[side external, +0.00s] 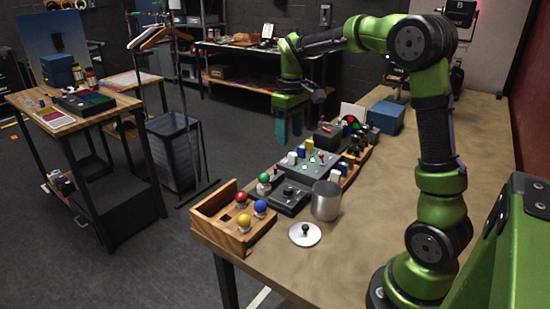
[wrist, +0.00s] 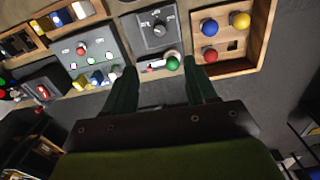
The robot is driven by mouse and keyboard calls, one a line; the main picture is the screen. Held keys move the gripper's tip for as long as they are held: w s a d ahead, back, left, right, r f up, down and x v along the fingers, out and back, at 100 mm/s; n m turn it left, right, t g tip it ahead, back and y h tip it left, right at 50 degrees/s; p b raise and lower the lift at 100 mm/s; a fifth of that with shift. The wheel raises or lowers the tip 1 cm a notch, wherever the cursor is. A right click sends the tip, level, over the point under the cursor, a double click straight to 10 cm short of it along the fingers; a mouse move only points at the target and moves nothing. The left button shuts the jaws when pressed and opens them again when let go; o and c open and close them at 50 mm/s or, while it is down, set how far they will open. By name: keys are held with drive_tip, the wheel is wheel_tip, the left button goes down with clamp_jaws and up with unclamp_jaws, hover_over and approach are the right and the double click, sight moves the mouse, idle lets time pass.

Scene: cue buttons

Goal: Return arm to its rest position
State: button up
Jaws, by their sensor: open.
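My gripper (side external: 288,130) is open and empty, raised in the air beyond the far edge of the table (side external: 390,205). Its two dark green fingers point down in the side view. In the wrist view the gripper (wrist: 160,80) has its fingers apart with nothing held between them. A green ball-topped knob (wrist: 172,63) appears beyond the fingertips there; it also shows in the side view (side external: 264,178). My arm is bent over the table, with its forearm reaching to the left.
A wooden tray (side external: 210,203) holds red, blue and yellow balls at the table's near-left corner. Grey control boxes (side external: 289,197), a metal cup (side external: 326,201), a lid (side external: 305,234) and a blue box (side external: 386,117) stand nearby. The table's right part is clear.

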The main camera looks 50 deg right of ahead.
drive_tip(key=s+a+r+m+t+y, duration=0.2)
drive_tip(key=s+a+t, duration=0.5)
drive_tip(key=s+a, duration=0.8)
drive_tip(key=shift+s+a+r+m, duration=0.2)
drive_tip(key=shift+a+r+m, duration=0.45)
drive_tip(key=shift+a, duration=0.5)
